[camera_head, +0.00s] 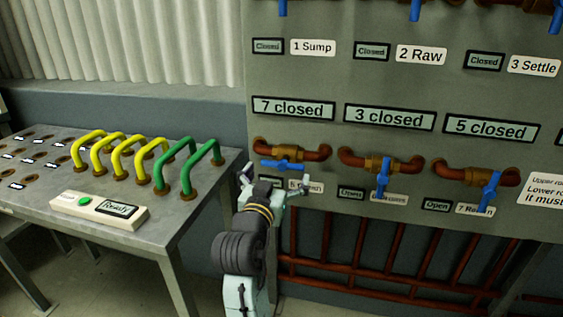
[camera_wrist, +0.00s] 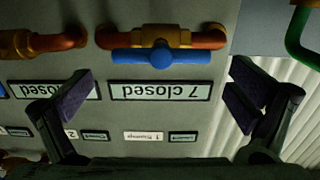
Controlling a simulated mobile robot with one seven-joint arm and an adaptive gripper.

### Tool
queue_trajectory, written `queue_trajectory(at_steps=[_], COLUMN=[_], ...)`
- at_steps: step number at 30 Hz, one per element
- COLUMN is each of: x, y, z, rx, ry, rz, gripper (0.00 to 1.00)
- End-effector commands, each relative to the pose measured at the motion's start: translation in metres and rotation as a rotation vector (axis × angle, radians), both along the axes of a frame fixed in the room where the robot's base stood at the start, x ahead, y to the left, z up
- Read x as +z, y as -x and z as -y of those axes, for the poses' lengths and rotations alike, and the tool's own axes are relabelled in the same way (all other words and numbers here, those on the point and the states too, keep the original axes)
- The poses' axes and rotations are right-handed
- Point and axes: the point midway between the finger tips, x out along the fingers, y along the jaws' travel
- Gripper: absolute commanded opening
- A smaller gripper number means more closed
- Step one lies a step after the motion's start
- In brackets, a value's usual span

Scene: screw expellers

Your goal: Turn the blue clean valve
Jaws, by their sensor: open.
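A blue valve handle (camera_head: 283,164) sits crosswise on a brass and copper pipe fitting under the "7 closed" display (camera_head: 294,107). Its small label below is partly hidden by my gripper, so I cannot read whether it says clean. My gripper (camera_head: 269,177) is just below and in front of this handle. In the wrist view, which is upside down, the same blue handle (camera_wrist: 155,57) lies level between and beyond my spread fingers (camera_wrist: 160,88). The gripper is open, empty and apart from the handle.
Two more blue-handled valves, a middle one (camera_head: 383,178) and a right one (camera_head: 490,190), point down on the same panel. A metal table (camera_head: 190,210) with yellow and green curved handles stands at left. Dark red pipes (camera_head: 370,268) run below the panel.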

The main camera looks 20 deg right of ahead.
Motion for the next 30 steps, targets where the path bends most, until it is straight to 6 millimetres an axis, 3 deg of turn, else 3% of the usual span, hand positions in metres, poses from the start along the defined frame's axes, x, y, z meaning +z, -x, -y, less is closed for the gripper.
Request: queue_trajectory(at_steps=[9, 21, 30], x=[0.001, 0.0, 0.0], y=[-0.039, -0.045, -0.044], z=[0.026, 0.03, 0.029], rx=[0.0, 0.001, 0.001], ry=[0.001, 0.001, 0.001], rz=[0.0, 0.001, 0.001], gripper=[1.0, 0.99, 0.79])
